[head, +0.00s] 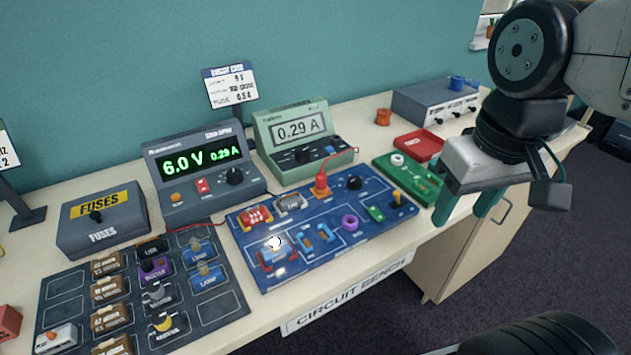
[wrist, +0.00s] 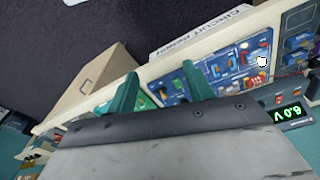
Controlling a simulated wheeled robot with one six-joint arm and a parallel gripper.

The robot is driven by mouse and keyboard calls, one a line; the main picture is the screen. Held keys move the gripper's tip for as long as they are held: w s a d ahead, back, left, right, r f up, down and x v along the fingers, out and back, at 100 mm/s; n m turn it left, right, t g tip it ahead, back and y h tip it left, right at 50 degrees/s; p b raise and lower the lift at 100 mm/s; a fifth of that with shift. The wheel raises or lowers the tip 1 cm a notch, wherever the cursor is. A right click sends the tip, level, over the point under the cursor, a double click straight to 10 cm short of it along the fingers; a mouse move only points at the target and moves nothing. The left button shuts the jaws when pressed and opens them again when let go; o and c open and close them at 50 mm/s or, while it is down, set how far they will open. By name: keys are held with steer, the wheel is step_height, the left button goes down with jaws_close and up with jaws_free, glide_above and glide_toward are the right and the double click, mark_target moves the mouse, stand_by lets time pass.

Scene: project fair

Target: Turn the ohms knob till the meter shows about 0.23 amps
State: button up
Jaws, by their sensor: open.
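The green meter (head: 300,130) at the back of the bench reads 0.29 A. The blue circuit board (head: 262,222) lies in front of it and also shows in the wrist view (wrist: 212,72). A black round knob (head: 354,183) sits near the board's back right corner; I cannot read whether it is marked ohms. A purple ring-shaped part (head: 350,222) is in front of it. A bulb (head: 275,242) glows at the board's left. My gripper (head: 468,210) is open and empty, right of the board and apart from the knob, its teal fingers pointing down in the head view.
The power supply (head: 202,172) shows 6.0 V and 0.29 A. A green tray (head: 408,178) and a red tray (head: 418,146) lie between the board and my gripper. A red lead (head: 340,159) arches near the meter. A parts mat (head: 215,303) and fuse box (head: 100,222) fill the left.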

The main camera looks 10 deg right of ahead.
steer(key=w+a+n, duration=0.1)
steer(key=w+n, duration=0.2)
steer(key=w, duration=0.6)
steer(key=n+g, duration=0.1)
steer(key=n, duration=0.4)
glide_above(355, 179)
step_height(355, 179, down, 9)
steer(key=shift+r, duration=0.1)
step_height(355, 179, down, 7)
steer(key=shift+r, duration=0.1)
steer(key=shift+f, duration=0.5)
steer(key=c, duration=1)
